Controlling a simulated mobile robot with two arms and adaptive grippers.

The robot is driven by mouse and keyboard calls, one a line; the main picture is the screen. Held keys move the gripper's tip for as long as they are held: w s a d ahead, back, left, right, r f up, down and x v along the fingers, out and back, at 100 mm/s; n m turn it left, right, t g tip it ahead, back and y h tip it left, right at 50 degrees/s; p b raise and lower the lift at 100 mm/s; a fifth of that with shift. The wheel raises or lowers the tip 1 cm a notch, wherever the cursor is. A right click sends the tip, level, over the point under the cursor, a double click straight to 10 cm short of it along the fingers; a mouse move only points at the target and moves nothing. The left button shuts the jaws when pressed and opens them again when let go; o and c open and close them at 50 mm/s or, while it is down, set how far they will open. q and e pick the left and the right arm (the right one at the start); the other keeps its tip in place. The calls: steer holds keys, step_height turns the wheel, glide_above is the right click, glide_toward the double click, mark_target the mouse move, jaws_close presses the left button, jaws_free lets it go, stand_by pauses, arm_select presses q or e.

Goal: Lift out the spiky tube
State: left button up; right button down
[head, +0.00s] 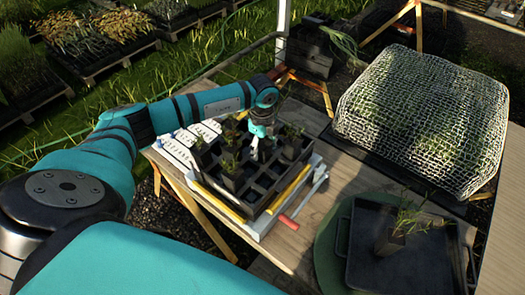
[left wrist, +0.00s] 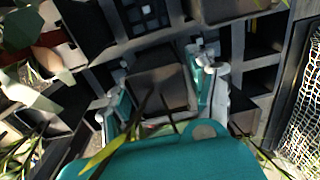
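A black tube tray (head: 262,203) on the bench holds several dark tubes with small plants, among empty cells. My left gripper (head: 262,143) points down into the tray's middle. In the left wrist view its fingers (left wrist: 166,90) stand either side of a dark square tube (left wrist: 160,82), and long narrow leaves (left wrist: 100,152) rise close to the palm. Whether the fingers press on the tube cannot be made out. Other tubes in the tray, one at the front (head: 232,182) and one at the right (head: 291,147), carry leafy plants. My right gripper is out of view.
A black tub (head: 362,268) at the front right holds one tube with thin leaves (head: 392,240). A mesh-covered mound (head: 425,110) stands at the back right.

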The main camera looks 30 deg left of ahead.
arm_select(q)
steer(key=c, duration=1)
steer(key=shift+r, duration=0.1)
